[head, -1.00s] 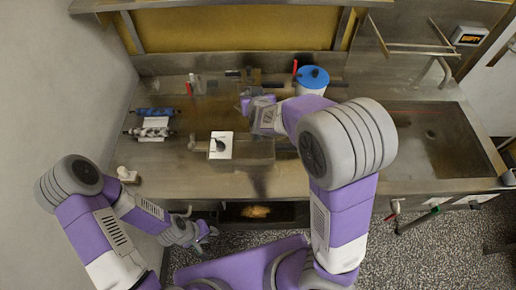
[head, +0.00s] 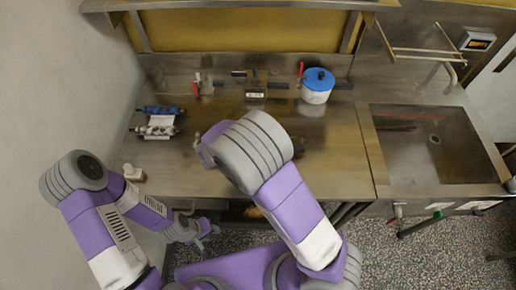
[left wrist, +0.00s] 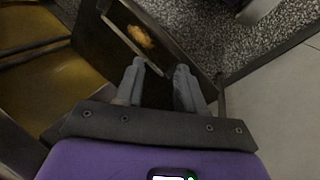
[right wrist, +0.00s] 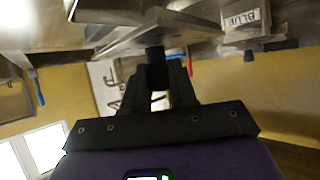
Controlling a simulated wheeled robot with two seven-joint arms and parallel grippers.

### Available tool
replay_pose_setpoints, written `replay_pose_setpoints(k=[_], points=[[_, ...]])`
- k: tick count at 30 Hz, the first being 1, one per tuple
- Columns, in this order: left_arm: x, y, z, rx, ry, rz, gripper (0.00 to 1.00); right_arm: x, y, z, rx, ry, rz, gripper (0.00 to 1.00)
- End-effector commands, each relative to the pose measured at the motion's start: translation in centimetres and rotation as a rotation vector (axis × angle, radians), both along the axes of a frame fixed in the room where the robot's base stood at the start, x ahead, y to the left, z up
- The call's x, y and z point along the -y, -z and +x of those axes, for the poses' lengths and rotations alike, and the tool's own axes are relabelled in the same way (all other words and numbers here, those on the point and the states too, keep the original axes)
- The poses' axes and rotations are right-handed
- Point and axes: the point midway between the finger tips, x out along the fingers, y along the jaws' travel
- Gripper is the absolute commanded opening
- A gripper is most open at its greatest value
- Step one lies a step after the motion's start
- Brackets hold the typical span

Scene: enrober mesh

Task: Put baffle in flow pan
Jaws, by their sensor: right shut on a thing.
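In the head view, the big joint of my right arm covers the middle of the bench, so the right gripper, the baffle and the flow pan cannot be made out there. In the right wrist view my right gripper (right wrist: 160,74) is shut on a black knob-like piece (right wrist: 156,54), which I take to be the baffle's grip. A long metal piece (right wrist: 180,25) lies just beyond it; I cannot tell whether it is baffle or pan. My left gripper (head: 205,232) is low in front of the bench; in the left wrist view (left wrist: 160,70) its fingers are apart and empty.
Blue and white rollers (head: 158,122) lie at the bench's left. A blue-lidded pot (head: 318,85) stands at the back, right of a small labelled block (head: 255,95). A sink (head: 430,150) is at the right. The bench right of my arm (head: 335,150) looks clear.

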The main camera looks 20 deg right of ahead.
Motion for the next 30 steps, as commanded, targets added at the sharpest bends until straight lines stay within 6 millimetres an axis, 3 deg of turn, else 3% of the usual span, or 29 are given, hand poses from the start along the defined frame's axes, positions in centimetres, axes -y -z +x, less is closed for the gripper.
replay_pose_setpoints(k=[3, 11, 16, 29, 30], points=[[0.0, 0.9, 0.0, 0.0, 0.0, 0.0, 0.38, 0.0, 2.5, 0.0, -0.003, -0.002, -0.004, 0.0], [0.0, 1.4, 0.0, 0.0, 0.0, 0.0, 0.38, 0.0, 4.6, 0.1, 0.001, -0.004, -0.002, 0.0], [0.0, 2.1, 0.0, 0.0, 0.0, 0.0, 0.38, 0.0, 7.1, 0.1, 0.0, -0.004, -0.002, 0.0], [0.0, 2.1, 0.0, 0.0, 0.0, 0.0, 0.38, 0.0, 7.8, 0.1, 0.001, -0.004, 0.0, 0.0], [0.0, 2.1, 0.0, 0.0, 0.0, 0.0, 0.38, 0.0, 7.8, 0.1, 0.001, -0.004, 0.0, 0.33]])
